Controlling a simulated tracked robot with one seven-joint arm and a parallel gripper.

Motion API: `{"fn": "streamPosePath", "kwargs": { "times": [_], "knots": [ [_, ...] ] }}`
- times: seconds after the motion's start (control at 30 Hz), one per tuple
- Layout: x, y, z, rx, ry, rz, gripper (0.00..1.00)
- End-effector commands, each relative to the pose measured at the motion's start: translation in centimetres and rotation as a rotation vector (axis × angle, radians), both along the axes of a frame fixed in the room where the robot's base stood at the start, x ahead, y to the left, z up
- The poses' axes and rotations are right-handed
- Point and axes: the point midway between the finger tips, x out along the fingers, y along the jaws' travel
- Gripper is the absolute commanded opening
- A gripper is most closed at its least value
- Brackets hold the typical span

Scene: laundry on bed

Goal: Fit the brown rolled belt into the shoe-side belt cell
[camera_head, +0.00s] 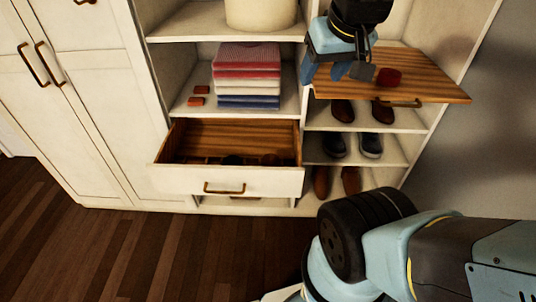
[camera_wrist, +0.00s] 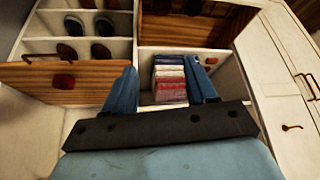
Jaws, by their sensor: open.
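My gripper (camera_wrist: 163,68) is open, with nothing seen between its blue fingers in the wrist view. In the head view my gripper (camera_head: 326,70) hangs over the left part of the pulled-out wooden board. The open drawer (camera_head: 228,181) is below and to the left, with wooden dividers and dark rolled shapes inside. It also shows at the top of the wrist view (camera_wrist: 195,28). I cannot tell which dark shape is the brown rolled belt, nor make out the shoe-side belt cell clearly. Part of the drawer's inside is hidden behind its front.
A red item (camera_head: 388,77) lies on the wooden board (camera_head: 435,90). Folded clothes (camera_head: 247,75) and two small orange-brown pieces (camera_head: 199,95) sit on a shelf. Shoes (camera_head: 371,145) stand on shelves below the board. The floor in front is clear.

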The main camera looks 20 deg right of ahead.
Motion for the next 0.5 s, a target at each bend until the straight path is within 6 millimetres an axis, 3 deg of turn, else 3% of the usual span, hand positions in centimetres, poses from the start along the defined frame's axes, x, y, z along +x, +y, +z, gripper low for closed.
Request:
{"fn": "streamPosePath", "kwargs": {
  "times": [0.1,0.17,0.43,0.5],
  "knots": [
    [1.4,0.0,-0.4,0.006,0.022,-0.003,0.68],
    [2.6,1.4,-0.8,0.011,0.037,0.0,0.74],
    [8.8,1.5,-3.6,0.032,0.12,-0.019,1.0],
    [10.4,1.6,-4.6,0.036,0.142,-0.025,1.0]
  ]
}}
